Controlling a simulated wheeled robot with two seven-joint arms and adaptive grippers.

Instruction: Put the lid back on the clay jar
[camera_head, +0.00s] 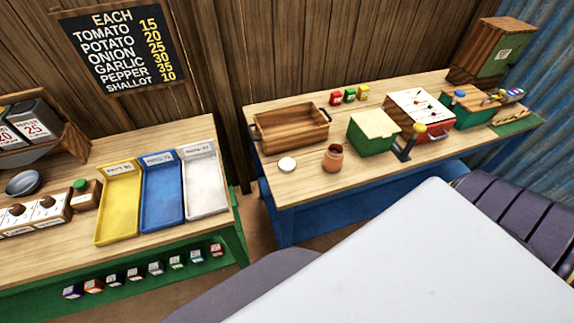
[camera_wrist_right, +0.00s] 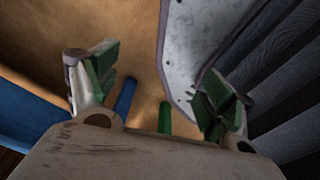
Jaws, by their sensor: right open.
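The clay jar (camera_head: 333,158) stands upright and open on the wooden table at the right in the head view; its dark mouth shows. Neither jar nor lid shows in that view. My left gripper is not in any view.
Behind the lid and jar stand a wooden tray (camera_head: 292,128) and a green box (camera_head: 374,131). A lever device (camera_head: 409,141) stands right of the jar. The left table holds yellow (camera_head: 118,204), blue (camera_head: 162,190) and white (camera_head: 204,179) trays. The table front around lid and jar is clear.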

